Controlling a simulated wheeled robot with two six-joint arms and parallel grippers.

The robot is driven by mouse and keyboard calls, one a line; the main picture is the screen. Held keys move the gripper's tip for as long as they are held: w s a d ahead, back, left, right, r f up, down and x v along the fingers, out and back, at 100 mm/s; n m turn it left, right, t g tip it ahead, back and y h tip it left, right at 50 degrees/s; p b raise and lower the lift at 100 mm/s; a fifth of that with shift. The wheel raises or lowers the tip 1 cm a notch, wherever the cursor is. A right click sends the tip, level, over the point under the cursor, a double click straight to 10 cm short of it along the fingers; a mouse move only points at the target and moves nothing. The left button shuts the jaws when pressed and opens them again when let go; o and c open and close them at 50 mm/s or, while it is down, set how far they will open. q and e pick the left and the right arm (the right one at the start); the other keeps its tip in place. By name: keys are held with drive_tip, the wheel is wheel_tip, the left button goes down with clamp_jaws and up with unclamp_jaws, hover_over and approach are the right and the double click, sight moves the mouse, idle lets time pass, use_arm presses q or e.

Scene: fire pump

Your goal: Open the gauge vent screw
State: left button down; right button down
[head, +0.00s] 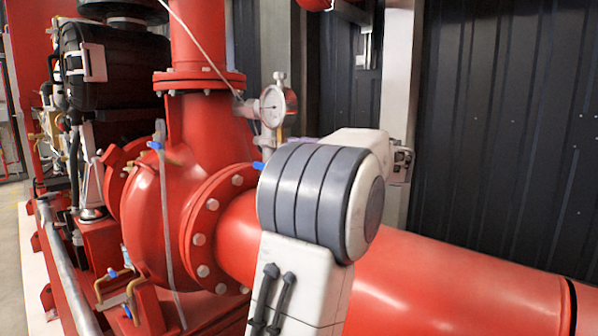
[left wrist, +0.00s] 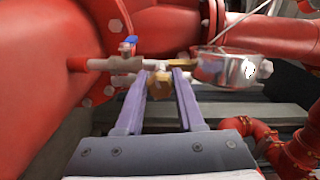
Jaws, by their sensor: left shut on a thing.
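The gauge (head: 272,105) has a white dial and stands beside the pump's upper neck in the head view. In the left wrist view its silver case (left wrist: 228,68) is right of my fingers. My left gripper (left wrist: 160,76) has two purple fingers closed on either side of a small brass piece (left wrist: 160,88), which looks like the vent screw. A thin grey pipe with a blue-handled valve (left wrist: 128,46) runs in from the left behind the fingertips. In the head view my own arm hides the screw and most of the left gripper. My right gripper is not in view.
The red pump casing (head: 148,215) and flange (head: 207,225) are close by, left of my arm. A large red pipe (head: 455,285) runs to the lower right. A thin cable (head: 205,50) slants down towards the gauge. A dark ribbed wall (head: 505,130) stands behind.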

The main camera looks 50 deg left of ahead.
use_arm(q)
drive_tip(key=n+b, duration=0.2)
drive_tip(key=b, duration=0.1)
drive_tip(key=n+b, duration=0.6)
drive_tip(key=shift+f+b, duration=0.3)
drive_tip(key=shift+f, duration=0.1)
drive_tip(key=shift+r+n+b, duration=0.2)
drive_tip(key=shift+n+b, duration=1.2)
drive_tip(key=shift+n, duration=0.5)
drive_tip(key=c, duration=0.5)
unclamp_jaws()
drive_tip(key=shift+r, duration=0.1)
drive_tip(key=shift+d, duration=0.15)
drive_tip(key=d, duration=0.3)
drive_tip(key=d+p, duration=0.1)
drive_tip(key=d, duration=0.2)
drive_tip(key=w+d+p, duration=0.1)
drive_tip(key=d, duration=0.3)
drive_tip(key=shift+w+d, duration=0.1)
